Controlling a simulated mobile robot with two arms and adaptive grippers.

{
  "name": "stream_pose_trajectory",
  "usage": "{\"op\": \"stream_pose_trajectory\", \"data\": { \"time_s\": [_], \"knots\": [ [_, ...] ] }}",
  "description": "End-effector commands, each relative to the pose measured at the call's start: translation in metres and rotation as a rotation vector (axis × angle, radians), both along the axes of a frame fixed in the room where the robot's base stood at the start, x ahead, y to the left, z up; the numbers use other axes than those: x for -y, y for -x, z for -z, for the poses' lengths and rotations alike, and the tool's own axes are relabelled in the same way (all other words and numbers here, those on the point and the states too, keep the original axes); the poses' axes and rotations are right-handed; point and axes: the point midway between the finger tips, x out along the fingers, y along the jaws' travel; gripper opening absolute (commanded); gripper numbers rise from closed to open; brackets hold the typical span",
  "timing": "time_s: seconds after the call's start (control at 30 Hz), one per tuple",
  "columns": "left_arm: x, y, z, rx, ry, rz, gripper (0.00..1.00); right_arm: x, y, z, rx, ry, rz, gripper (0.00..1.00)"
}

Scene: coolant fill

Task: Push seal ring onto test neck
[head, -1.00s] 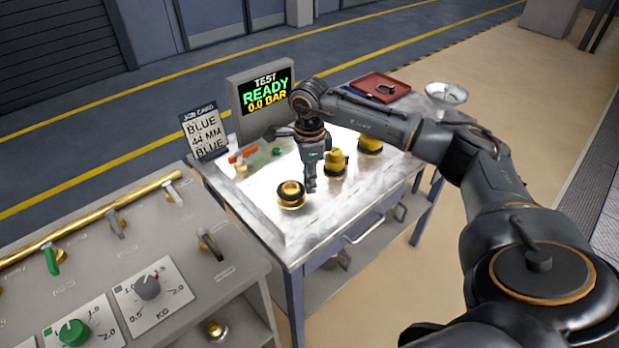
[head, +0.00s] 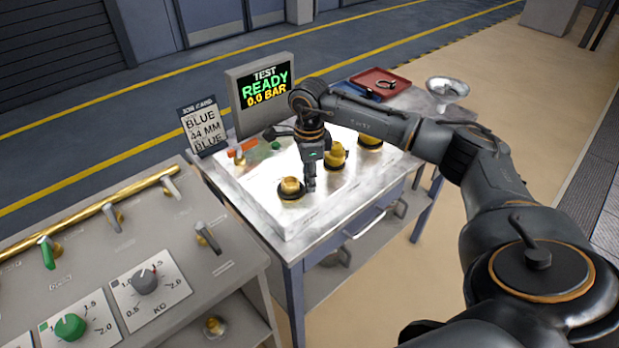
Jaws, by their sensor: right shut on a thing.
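The nearest brass test neck (head: 291,184) stands on the bright top of the test bench. A black seal ring (head: 284,196) lies around its lower part, close to the bench top; the neck's brass top shows above it. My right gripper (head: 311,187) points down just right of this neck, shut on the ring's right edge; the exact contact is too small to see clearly. Two more brass necks, a middle one (head: 337,154) and a far one (head: 371,138), stand behind with black around their bases. My left gripper is not in view.
A screen (head: 264,90) reads TEST READY 0.0 BAR. A job card (head: 203,128) reads BLUE 44 MM BLUE. A red tray (head: 368,78) holds a ring, and a metal bowl (head: 447,88) stands right of it. A grey control panel (head: 120,255) with knobs fills the lower left.

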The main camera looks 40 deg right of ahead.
Motion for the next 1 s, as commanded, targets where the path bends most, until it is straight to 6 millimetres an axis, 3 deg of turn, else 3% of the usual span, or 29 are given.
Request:
{"op": "stream_pose_trajectory", "data": {
  "time_s": [0.07, 0.1, 0.2, 0.23, 0.63, 1.0],
  "knots": [
    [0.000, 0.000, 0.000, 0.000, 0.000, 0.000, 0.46, 0.000, 0.002, 0.003, -0.006, 0.001, -0.002, 0.00],
    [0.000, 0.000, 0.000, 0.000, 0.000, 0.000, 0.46, 0.000, 0.002, 0.003, -0.007, 0.000, -0.002, 0.25],
    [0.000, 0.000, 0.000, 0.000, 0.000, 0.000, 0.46, 0.000, 0.002, 0.003, -0.007, 0.001, -0.002, 0.46],
    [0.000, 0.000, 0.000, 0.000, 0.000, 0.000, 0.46, 0.000, 0.002, 0.003, -0.006, 0.001, -0.001, 0.48],
    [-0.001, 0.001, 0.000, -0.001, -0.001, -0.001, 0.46, 0.000, 0.000, -0.007, 0.000, 0.000, -0.001, 0.48],
    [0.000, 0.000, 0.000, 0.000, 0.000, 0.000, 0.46, 0.000, 0.000, -0.081, 0.000, 0.000, -0.001, 0.48]
  ]
}}
